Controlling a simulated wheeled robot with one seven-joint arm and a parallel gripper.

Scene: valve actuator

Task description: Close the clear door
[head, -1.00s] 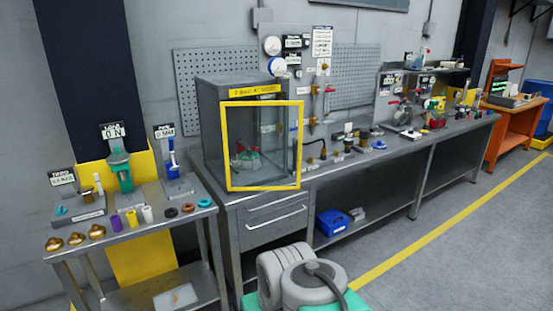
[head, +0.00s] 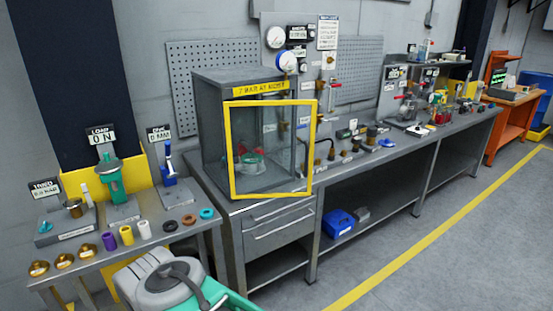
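The clear door (head: 229,150) has a yellow frame and stands at the front of a grey metal cabinet (head: 212,135) with clear panes. The frame reaches out past the cabinet's right front post, so the door looks swung outward and not flush. Which side is hinged I cannot tell for sure. Through the pane I see a red and green fixture (head: 251,160) inside the cabinet. My grey and teal arm links show at the bottom edge, left of the middle and well short of the door. My gripper is not in view.
The cabinet stands on a long steel bench (head: 345,168) with drawers (head: 278,228) below it. A smaller table (head: 175,226) at left holds gauges, coloured cylinders and brass parts. A blue bin (head: 336,223) sits on the lower shelf. The floor at right is clear.

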